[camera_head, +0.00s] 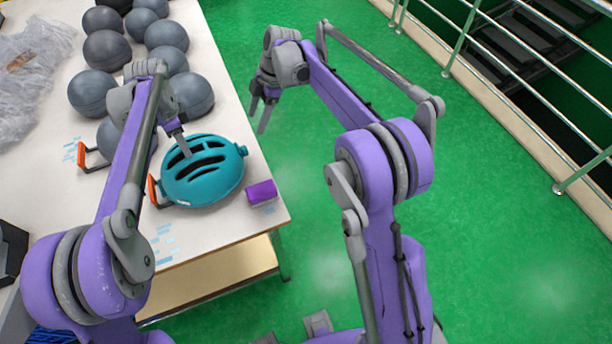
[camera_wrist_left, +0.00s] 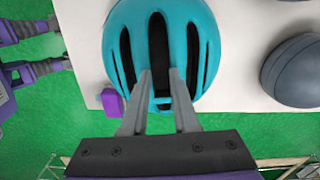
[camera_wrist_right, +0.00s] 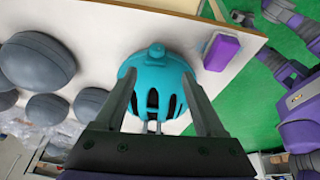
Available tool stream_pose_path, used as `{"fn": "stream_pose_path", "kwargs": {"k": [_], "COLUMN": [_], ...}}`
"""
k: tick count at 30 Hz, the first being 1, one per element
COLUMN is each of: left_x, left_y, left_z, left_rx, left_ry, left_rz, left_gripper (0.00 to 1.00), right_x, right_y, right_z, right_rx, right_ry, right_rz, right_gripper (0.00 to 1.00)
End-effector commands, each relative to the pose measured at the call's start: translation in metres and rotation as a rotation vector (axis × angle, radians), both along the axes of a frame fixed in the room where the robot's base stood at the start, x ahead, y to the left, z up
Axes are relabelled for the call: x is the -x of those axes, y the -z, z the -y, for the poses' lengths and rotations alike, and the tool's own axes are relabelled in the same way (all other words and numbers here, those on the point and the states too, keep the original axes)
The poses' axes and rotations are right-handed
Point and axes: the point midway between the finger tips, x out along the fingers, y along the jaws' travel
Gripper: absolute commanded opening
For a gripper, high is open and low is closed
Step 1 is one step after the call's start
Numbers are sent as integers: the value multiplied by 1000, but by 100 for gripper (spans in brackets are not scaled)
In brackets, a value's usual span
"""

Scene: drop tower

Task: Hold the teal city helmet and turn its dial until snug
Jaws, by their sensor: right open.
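The teal helmet (camera_head: 203,171), with dark vents, sits near the table's corner. Its round teal dial (camera_head: 243,150) sticks out on the right side in the head view and at the top of the helmet in the right wrist view (camera_wrist_right: 157,50). My left gripper (camera_head: 183,153) comes down over the helmet's vents. Its fingertips (camera_wrist_left: 160,72) are partly apart against the shell in the left wrist view; I cannot tell whether they grip it. My right gripper (camera_head: 263,115) is open and empty, off the table's edge; the helmet appears between its fingers (camera_wrist_right: 159,72) in the right wrist view.
A purple block (camera_head: 262,193) lies beside the helmet near the table (camera_head: 225,222) corner. Several grey balls (camera_head: 190,95) crowd behind the helmet. An orange handle (camera_head: 153,190) shows at its left. Green floor is free right of the table; railings (camera_head: 520,60) stand beyond.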

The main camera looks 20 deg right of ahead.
Motion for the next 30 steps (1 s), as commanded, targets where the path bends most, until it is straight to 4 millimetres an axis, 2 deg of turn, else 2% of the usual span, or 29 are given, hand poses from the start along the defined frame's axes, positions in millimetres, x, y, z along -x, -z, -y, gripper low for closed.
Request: {"fn": "stream_pose_path", "kwargs": {"k": [1,15,30], "left_x": [0,0,0], "left_y": [6,6,5], "left_z": [1,1,1], "left_rx": [2,1,1], "left_ry": [0,0,0], "left_rz": [-1,-1,-1], "left_gripper": [28,28,28], "right_x": [9,82,170], "right_y": [-4,-34,-40], "right_z": [0,11,24], "right_rx": [9,70,72], "right_ry": [41,451,879], "right_rz": [-7,-38,-31], "right_gripper": [72,72,72]}}
